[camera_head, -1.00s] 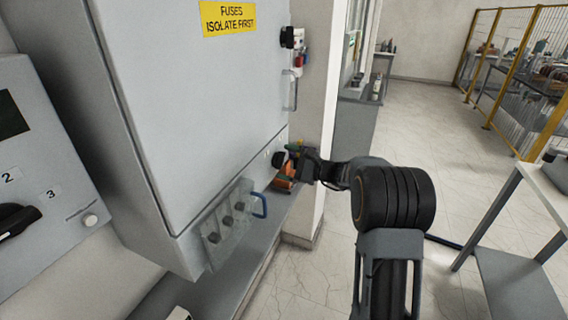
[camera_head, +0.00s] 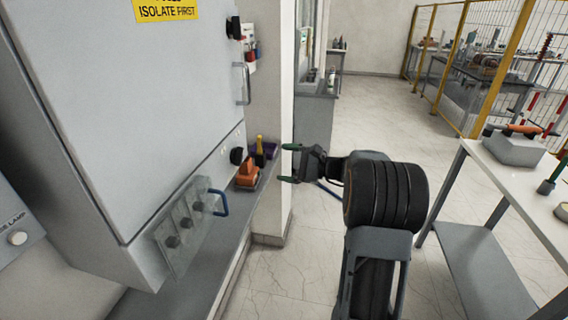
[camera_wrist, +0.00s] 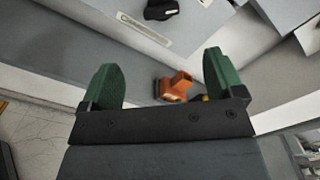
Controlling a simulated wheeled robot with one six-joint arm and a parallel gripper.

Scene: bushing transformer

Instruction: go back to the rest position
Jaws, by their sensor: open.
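My gripper (camera_head: 291,163) is in the middle of the head view, pointing left toward the grey cabinet and clear of it. Its two green fingers are spread apart, with nothing between them. The wrist view also shows the open green fingers of the gripper (camera_wrist: 163,80). Beyond them an orange object (camera_wrist: 176,86) lies on the grey ledge, apart from the fingers. In the head view this orange object (camera_head: 247,174) sits on the ledge to the left of the gripper.
The grey cabinet (camera_head: 130,110) with a yellow sign stands at left. A clear plate with a blue handle (camera_head: 220,203) juts from its lower edge. A white-topped table (camera_head: 520,180) stands at right. Open floor (camera_head: 375,110) lies behind my arm.

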